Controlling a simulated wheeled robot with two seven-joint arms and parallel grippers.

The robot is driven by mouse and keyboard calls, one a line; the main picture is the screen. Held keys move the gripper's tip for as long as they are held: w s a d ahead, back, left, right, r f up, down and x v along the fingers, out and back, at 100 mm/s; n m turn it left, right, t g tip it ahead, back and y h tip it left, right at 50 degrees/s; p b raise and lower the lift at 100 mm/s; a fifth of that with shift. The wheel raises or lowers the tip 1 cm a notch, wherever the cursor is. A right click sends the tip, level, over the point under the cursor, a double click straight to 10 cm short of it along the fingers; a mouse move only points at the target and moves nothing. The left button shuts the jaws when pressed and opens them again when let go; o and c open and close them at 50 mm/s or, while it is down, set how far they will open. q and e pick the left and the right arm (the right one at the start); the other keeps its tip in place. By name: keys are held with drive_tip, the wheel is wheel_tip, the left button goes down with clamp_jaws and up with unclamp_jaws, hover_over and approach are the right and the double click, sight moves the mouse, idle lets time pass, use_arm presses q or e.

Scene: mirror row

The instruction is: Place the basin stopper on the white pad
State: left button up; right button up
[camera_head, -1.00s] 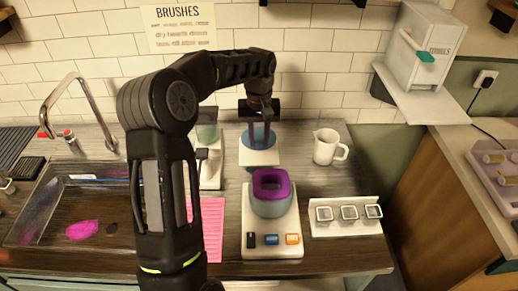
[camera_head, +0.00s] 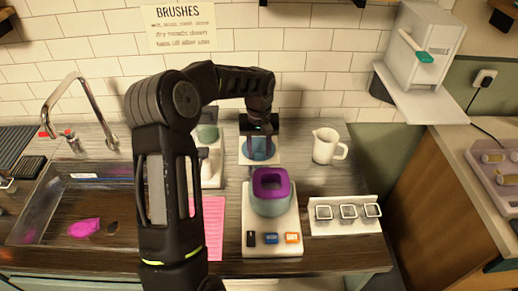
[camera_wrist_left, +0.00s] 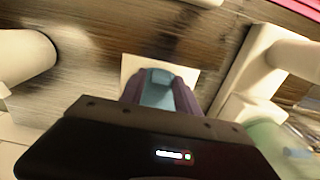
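A blue-teal round piece, which I take for the basin stopper (camera_head: 258,150), is between the fingers of my left gripper (camera_head: 259,143). In the left wrist view the dark fingers lie against both sides of the stopper (camera_wrist_left: 157,88). The white pad (camera_head: 245,160) is directly below it on the counter, and its edges also show in the wrist view (camera_wrist_left: 131,66). I cannot tell whether the stopper touches the pad. My right gripper is not in view.
A white mug (camera_head: 326,147) stands right of the pad. A scale-like device with a purple-rimmed cup (camera_head: 270,220) is in front, beside a white rack of square rings (camera_head: 345,228). A white dispenser (camera_head: 210,165) stands close on the left. The sink (camera_head: 50,210) is further left.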

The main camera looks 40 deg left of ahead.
use_arm(q)
drive_tip(key=shift+o, duration=0.9)
wheel_tip(320, 180, up, 12)
drive_tip(key=b, duration=0.1)
drive_tip(key=shift+r, duration=0.15)
